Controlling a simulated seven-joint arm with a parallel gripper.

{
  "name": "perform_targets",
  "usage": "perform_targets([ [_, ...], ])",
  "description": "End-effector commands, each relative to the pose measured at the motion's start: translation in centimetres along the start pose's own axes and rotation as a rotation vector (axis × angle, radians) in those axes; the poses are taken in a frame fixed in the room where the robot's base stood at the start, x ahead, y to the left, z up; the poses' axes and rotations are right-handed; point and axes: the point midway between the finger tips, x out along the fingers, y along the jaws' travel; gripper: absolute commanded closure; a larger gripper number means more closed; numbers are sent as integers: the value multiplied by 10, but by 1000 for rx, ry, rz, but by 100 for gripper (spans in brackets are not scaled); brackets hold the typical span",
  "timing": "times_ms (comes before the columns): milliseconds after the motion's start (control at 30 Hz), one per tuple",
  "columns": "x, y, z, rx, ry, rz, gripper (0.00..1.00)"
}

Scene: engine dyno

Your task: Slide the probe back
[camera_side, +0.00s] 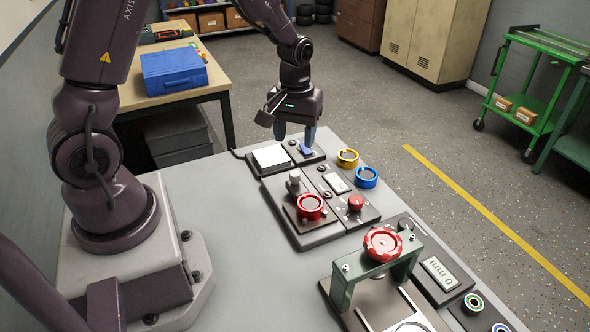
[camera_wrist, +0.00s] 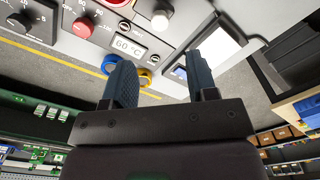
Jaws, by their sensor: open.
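My gripper (camera_side: 294,143) hangs fingers-down at the far end of the grey bench, its two blue-grey fingers apart and nothing visible between them. It also shows in the wrist view (camera_wrist: 158,57). A small blue piece (camera_side: 305,150), possibly the probe, sits on a dark unit (camera_side: 316,157) close to the fingertips; I cannot tell whether they touch it. In the wrist view, a blue patch (camera_wrist: 180,73) shows between the fingers, partly hidden by the right one. A white plate (camera_side: 271,156) lies on the left of the unit.
Nearer on the bench (camera_side: 225,190) stand a panel with a red ring (camera_side: 310,207) and a red knob (camera_side: 355,202), then a green frame with a red handwheel (camera_side: 383,244). Yellow (camera_side: 347,158) and blue (camera_side: 366,177) rings lie right of the panel. A display (camera_wrist: 129,46) reads 60 °C.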

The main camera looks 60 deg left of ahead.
Motion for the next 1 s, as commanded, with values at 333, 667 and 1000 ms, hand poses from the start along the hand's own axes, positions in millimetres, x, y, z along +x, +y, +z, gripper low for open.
perform_targets([
  [333, 71, -1, 1, 1, -4, -2, 47],
  [667, 96, 0, 0, 2, 0, 0, 47],
  [1000, 96, 0, 0, 2, 0, 1, 72],
])
